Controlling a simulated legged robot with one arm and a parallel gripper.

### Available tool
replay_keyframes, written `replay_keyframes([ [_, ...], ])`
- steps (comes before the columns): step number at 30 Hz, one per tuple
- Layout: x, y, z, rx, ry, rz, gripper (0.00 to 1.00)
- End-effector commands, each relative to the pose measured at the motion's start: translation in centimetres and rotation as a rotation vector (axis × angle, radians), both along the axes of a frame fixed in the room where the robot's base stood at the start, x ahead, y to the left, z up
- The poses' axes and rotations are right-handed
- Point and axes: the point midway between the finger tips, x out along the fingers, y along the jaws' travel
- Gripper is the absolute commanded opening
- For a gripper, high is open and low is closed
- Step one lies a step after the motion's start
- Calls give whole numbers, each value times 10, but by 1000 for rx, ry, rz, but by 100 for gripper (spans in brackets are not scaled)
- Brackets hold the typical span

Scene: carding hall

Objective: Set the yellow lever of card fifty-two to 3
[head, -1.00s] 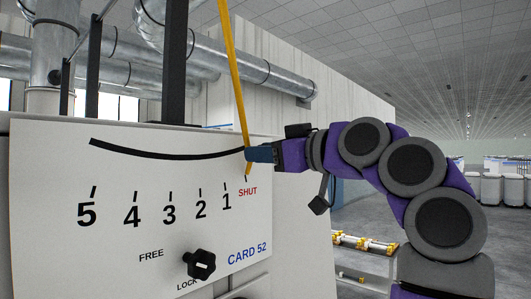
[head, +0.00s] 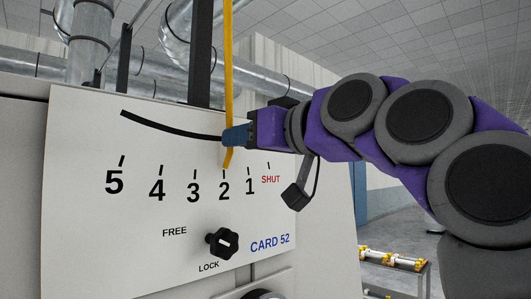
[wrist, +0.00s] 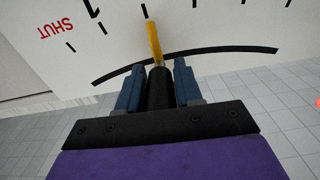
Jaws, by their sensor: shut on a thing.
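The yellow lever (head: 228,75) hangs down across the white panel (head: 85,225) marked CARD 52. Its bent lower tip points at the mark for 2 on the scale (head: 195,188), which runs from 5 at the left to SHUT at the right. My gripper (head: 236,134) is shut on the lever just above the tip, at the black curved slot (head: 165,125). In the wrist view the two blue fingers of my gripper (wrist: 157,82) flank a dark piece, with the yellow lever (wrist: 154,42) showing beyond them.
A black knob (head: 221,243) sits below the scale, between the words FREE and LOCK; I cannot tell which it is set to. A low rack with yellow-ended rollers (head: 393,260) stands at the lower right. Pipes and dark posts rise behind the panel.

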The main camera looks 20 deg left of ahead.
Motion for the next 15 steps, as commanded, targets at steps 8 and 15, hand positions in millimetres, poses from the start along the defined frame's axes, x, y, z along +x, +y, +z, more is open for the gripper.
replay_keyframes([
  [8,-38,12,4,37,58,0,0],
  [15,-42,14,2,45,82,-3,0],
])
